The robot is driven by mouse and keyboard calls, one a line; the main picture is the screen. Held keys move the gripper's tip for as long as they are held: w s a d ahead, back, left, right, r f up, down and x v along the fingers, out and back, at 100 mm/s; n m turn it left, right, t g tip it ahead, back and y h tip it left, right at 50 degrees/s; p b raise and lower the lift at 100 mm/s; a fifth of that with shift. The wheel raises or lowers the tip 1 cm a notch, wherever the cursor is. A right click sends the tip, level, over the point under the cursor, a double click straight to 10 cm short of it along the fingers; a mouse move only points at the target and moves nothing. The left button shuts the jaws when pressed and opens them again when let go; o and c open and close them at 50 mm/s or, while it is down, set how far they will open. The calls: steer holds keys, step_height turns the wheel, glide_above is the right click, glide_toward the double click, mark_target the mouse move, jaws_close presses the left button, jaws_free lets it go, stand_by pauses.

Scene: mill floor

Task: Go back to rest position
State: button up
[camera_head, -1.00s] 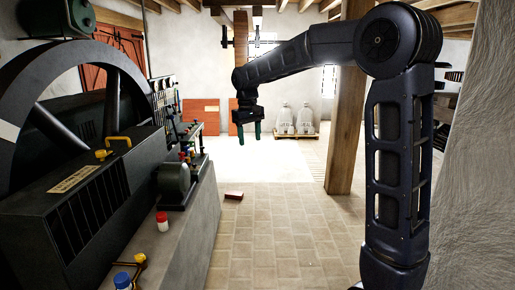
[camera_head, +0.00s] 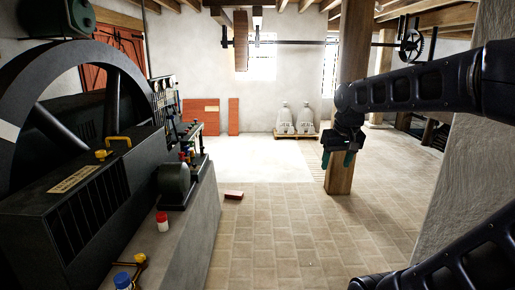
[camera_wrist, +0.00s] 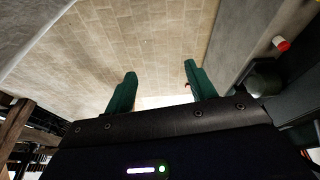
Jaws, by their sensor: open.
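My gripper (camera_head: 337,157) hangs in the air in front of the wooden post in the head view, with its green fingers pointing down. In the wrist view, the two green fingers of my gripper (camera_wrist: 160,90) stand apart with nothing between them. The gripper is open and empty. My arm reaches in from the right side of the head view.
A dark machine with a large wheel (camera_head: 70,190) fills the left. Sacks (camera_head: 295,118) sit on a pallet. The middle floor is clear.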

steer(key=s+d+f+m+t, duration=0.1)
steer(key=s+d+f, duration=0.3)
steer(key=s, duration=0.3)
steer(key=shift+f+m, duration=0.25)
steer(key=shift+m, duration=0.15)
steer(key=shift+d, duration=0.1)
stand_by(0.3)
